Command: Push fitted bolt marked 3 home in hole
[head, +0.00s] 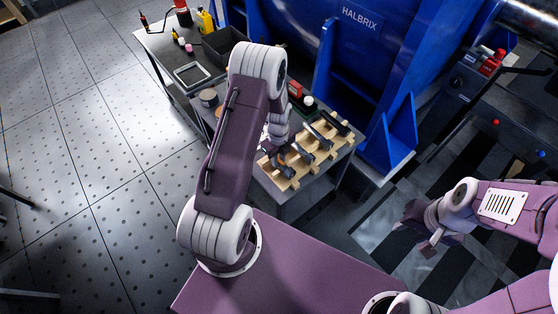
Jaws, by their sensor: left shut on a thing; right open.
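My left gripper (268,142) is low over the left end of a pale wooden rack (292,184), partly hidden by its own wrist. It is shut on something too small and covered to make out. Several dark, long-handled pieces lie across the rack, one of them a dark piece (310,134) near its middle. I cannot make out a bolt marked 3, any number marks or its hole. My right gripper (428,238) is open and empty over the floor at the right, well apart from the rack.
The rack stands on a grey workbench (322,182). A side table (160,45) at the upper left holds a dark bin (222,45), a tray frame (192,75) and bottles. A big blue machine housing (350,60) rises behind the bench.

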